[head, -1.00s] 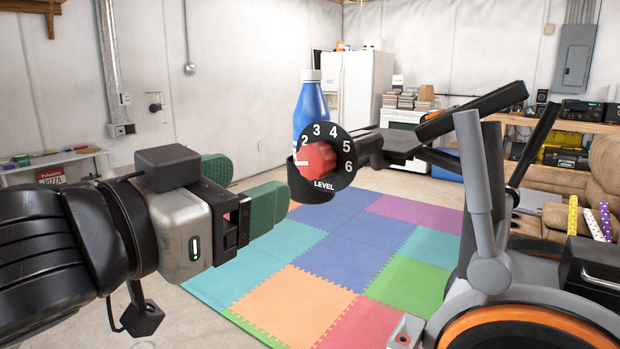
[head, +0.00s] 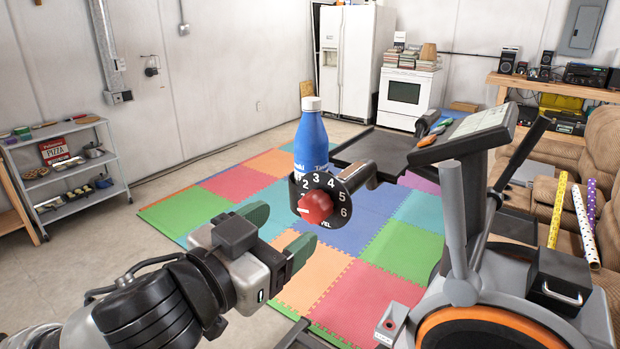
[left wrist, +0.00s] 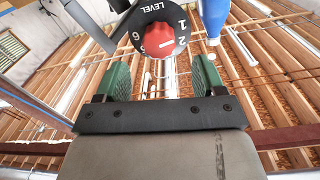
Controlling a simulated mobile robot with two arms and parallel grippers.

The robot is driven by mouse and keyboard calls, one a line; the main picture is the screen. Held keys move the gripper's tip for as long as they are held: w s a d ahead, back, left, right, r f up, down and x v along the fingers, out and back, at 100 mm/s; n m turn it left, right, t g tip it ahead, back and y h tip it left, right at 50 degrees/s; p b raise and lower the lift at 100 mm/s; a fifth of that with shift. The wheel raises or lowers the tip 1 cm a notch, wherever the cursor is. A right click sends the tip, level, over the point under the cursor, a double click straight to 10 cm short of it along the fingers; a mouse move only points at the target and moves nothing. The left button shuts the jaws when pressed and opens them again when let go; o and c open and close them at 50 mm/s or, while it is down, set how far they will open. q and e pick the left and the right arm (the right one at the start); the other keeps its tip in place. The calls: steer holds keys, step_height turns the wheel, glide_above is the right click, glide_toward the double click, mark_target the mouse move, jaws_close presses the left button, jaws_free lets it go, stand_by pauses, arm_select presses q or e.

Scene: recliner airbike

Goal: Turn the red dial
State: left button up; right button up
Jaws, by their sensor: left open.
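The red dial (head: 315,207) sits on a black numbered disc (head: 341,182) marked LEVEL, on the exercise bike. In the left wrist view the red dial (left wrist: 160,41) shows just beyond the fingertips, between them, with its pointer toward the 2. My left gripper (head: 278,232) is open, with its green fingers apart, just left of and below the dial in the head view. In the left wrist view my left gripper (left wrist: 162,75) is empty. I see no contact with the dial. My right gripper is not in view.
A blue bottle (head: 310,145) stands right behind the disc. The bike's console (head: 470,130) and grey bars are to the right. A shelf (head: 75,175) stands at the far left. Coloured floor mats (head: 375,290) lie below.

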mark_target(309, 211)
arm_select(q)
steer(key=p+x, duration=0.1)
steer(key=x, duration=0.5)
steer(key=shift+w+d+f, duration=0.1)
steer(key=shift+w+d, duration=0.05)
steer(key=shift+d, duration=0.05)
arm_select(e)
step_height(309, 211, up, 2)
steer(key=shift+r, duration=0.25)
arm_select(q)
steer(key=c, duration=0.9)
steer(key=shift+c, duration=0.2)
steer(key=shift+p, duration=0.35)
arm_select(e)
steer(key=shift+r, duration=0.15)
